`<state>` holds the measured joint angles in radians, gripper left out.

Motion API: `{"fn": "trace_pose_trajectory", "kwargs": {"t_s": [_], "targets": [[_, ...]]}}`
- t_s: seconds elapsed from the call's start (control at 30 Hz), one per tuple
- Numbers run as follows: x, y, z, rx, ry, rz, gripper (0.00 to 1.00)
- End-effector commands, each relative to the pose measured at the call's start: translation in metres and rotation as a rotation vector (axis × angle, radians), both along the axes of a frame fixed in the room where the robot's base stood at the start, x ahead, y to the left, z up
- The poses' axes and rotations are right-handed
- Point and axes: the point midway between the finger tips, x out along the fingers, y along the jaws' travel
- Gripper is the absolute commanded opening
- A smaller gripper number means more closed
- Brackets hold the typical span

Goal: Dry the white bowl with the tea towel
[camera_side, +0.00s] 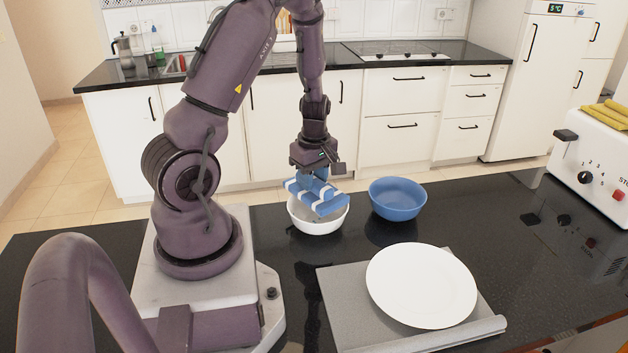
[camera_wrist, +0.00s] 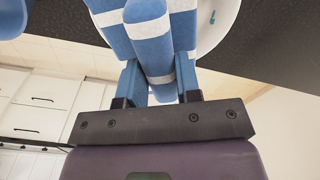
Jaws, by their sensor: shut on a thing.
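The tea towel (camera_side: 316,196) is blue with white stripes and folded into a thick bundle. My gripper (camera_side: 319,177) is shut on the tea towel and holds it at the white bowl (camera_side: 318,226). In the side view the towel covers much of the bowl's opening, so I cannot tell whether it touches the inside. In the wrist view the towel (camera_wrist: 150,42) sits between the two blue fingers of my gripper (camera_wrist: 160,84), and part of the white bowl (camera_wrist: 221,14) shows behind it. The white bowl stands upright on the black counter.
A blue bowl (camera_side: 397,200) stands just right of the white bowl. A white plate (camera_side: 421,285) lies on a grey mat (camera_side: 345,318) in front. A white toaster (camera_side: 590,165) stands at the right. The black counter (camera_side: 480,215) is clear between the blue bowl and toaster.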

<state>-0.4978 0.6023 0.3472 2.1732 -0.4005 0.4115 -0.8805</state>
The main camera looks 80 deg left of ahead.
Motion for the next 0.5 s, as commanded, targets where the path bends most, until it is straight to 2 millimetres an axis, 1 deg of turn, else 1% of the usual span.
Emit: {"fn": "trace_pose_trajectory", "kwargs": {"t_s": [0.5], "targets": [[0.027, -0.027, -0.001, 0.0, 0.0, -0.002, 0.04]]}}
